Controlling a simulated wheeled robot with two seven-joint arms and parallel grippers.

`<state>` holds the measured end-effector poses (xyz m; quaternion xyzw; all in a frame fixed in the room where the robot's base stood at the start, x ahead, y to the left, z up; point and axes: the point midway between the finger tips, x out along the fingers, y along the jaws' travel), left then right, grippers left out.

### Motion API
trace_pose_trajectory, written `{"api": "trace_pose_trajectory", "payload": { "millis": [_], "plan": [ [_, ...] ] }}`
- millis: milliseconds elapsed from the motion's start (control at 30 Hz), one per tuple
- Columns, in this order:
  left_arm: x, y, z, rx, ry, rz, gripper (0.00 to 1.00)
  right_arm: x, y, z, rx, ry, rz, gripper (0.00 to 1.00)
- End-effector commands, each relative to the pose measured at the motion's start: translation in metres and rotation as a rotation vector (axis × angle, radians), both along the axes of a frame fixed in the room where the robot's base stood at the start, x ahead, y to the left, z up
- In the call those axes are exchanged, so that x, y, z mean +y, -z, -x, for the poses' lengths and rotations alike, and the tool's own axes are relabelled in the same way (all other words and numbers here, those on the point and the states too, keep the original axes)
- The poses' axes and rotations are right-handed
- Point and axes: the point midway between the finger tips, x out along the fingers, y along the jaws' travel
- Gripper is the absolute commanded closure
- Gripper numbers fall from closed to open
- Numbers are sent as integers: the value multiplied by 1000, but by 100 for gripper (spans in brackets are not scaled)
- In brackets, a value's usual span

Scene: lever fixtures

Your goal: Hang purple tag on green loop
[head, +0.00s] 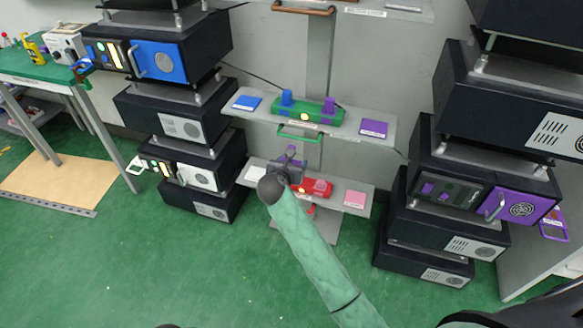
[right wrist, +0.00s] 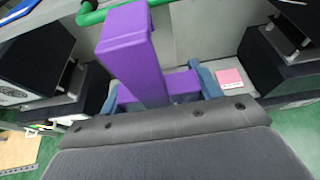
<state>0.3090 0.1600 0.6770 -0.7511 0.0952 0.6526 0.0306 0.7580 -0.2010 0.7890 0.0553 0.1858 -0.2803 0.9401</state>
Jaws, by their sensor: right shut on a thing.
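The purple tag (right wrist: 128,55) is a thick purple piece with a crossbar, held between the fingers of my right gripper (right wrist: 160,88) in the right wrist view. In the head view, my right gripper (head: 289,162) hangs in front of the lower shelf, with a little of the purple tag (head: 291,150) showing at its tip. The green loop (head: 299,134) is a green bar under the upper shelf's front edge, just above the tag. A green tube, the loop (right wrist: 95,15), passes behind the tag's top in the wrist view. I cannot tell whether they touch. My left gripper is out of view.
The upper shelf (head: 350,122) carries a green lever box (head: 305,112) with blue and purple levers. The lower shelf (head: 335,201) carries a red lever box (head: 315,188), partly behind my gripper. Dark stacked units stand left and right. Green floor is open in front.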

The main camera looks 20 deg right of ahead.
Motion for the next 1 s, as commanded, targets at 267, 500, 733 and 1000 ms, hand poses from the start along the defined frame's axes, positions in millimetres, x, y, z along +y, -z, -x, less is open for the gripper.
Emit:
{"api": "trace_pose_trajectory", "payload": {
  "millis": [267, 500, 733, 1000],
  "plan": [
    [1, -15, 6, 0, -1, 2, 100, -1, 2, -8, 2, 16, -1, 59],
    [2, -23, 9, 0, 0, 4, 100, -9, 2, -20, 1, 15, 0, 59],
    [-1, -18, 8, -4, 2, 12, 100, -17, 2, -32, 2, 14, 1, 59],
    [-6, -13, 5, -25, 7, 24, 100, -27, 2, -46, 2, 15, -1, 59]
  ]
}}
